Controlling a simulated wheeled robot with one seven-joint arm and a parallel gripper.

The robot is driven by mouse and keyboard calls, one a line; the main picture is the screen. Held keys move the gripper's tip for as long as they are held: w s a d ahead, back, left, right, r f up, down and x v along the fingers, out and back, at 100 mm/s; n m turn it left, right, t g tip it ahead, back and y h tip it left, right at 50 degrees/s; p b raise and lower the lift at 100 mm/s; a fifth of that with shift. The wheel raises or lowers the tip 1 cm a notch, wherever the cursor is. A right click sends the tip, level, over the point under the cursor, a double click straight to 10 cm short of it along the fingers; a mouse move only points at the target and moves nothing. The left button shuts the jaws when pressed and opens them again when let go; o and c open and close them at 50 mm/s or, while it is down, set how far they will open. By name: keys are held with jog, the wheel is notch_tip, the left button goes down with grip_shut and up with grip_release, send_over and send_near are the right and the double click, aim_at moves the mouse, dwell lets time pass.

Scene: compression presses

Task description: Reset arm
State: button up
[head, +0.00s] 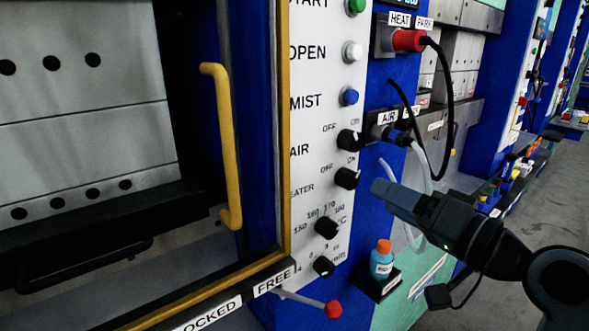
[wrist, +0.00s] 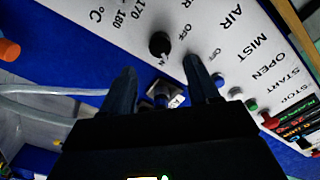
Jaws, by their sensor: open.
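My gripper (head: 385,195) is at the right of the head view, in front of the blue press column, with its fingers pointing left toward the control panel (head: 305,120). In the wrist view my gripper (wrist: 160,82) shows two dark fingers spread apart. Nothing is held between them; the silver and blue air connector (wrist: 160,94) shows in the gap behind. A black heater knob (head: 347,178) sits on the panel left of the fingertips, with a gap seeming to remain. The arm behind the gripper runs to the lower right.
A yellow door handle (head: 228,145) stands left of the panel. A red-ball lever (head: 333,309) sticks out below it. A blue bottle with an orange cap (head: 382,262) stands on a small black shelf. Cables and a pale hose (head: 421,165) hang close to my gripper.

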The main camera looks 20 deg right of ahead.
jog(key=s+a+f+m+g+h, duration=0.1)
jog(key=s+a+f+h, duration=0.15)
jog(key=s+f, duration=0.5)
jog(key=s+a+f+g+h, duration=0.1)
jog(key=s+a+f+h, duration=0.15)
jog(key=s+f, duration=0.5)
jog(key=s+a+n, duration=0.1)
jog(key=s+n, duration=0.2)
jog(key=s, duration=0.7)
jog(key=s+a+f+n, duration=0.1)
jog(key=s+a+n, duration=0.1)
jog(key=s, duration=0.7)
jog(key=shift+s+f+n, duration=0.25)
jog(key=shift+s+n, duration=0.1)
jog(key=shift+n, duration=0.55)
